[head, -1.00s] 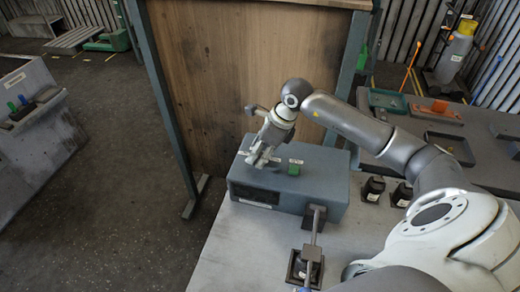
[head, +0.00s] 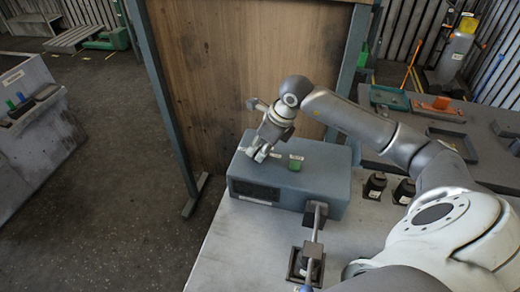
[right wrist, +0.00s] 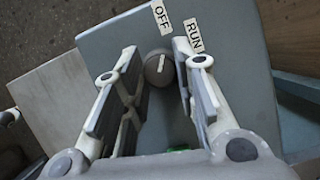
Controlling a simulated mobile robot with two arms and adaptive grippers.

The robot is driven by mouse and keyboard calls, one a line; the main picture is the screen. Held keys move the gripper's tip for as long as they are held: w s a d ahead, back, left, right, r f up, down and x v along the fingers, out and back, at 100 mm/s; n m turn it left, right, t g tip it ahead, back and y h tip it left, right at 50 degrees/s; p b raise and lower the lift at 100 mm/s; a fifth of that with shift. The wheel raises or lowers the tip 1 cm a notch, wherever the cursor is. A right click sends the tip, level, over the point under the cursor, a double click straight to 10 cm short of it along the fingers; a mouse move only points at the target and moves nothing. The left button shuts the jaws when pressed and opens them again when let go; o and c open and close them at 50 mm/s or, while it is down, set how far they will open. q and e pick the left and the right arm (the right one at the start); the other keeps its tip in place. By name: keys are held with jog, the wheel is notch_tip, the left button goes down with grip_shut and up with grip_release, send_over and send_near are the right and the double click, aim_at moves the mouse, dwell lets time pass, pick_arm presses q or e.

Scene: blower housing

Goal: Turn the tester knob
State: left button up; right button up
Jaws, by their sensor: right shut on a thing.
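The tester (head: 315,185) is a blue-grey box on the grey table. My right gripper (head: 258,154) points down at its top from above in the head view. In the right wrist view the round grey tester knob (right wrist: 158,70), with a pale pointer line, sits between the fingers of my right gripper (right wrist: 156,56), which is shut on it. The pointer line is toward the OFF label (right wrist: 161,17); the RUN label (right wrist: 194,37) is to its right. In the head view the gripper hides the knob. My left gripper is not in view.
A green button (head: 295,163) sits on the tester's top, beside the gripper. A lever fixture (head: 305,264) stands in front of the tester. Two dark bottles (head: 375,185) stand at its right. A wooden panel (head: 250,75) rises behind. The floor at left is open.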

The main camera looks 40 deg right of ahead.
jog(key=m+h+b, duration=0.1)
jog(key=m+b, duration=0.2)
jog(key=m, duration=0.1)
jog(key=shift+a+f+t, duration=0.1)
jog(key=shift+a+t, duration=0.05)
jog(key=shift+t, duration=0.25)
jog(key=shift+m+h+b, duration=0.7)
jog(key=shift+m+b, duration=0.3)
jog(key=shift+m, duration=0.4)
jog(key=shift+r, duration=0.2)
jog(key=o, duration=1)
jog(key=v, duration=1.2)
jog(key=shift+a, duration=0.1)
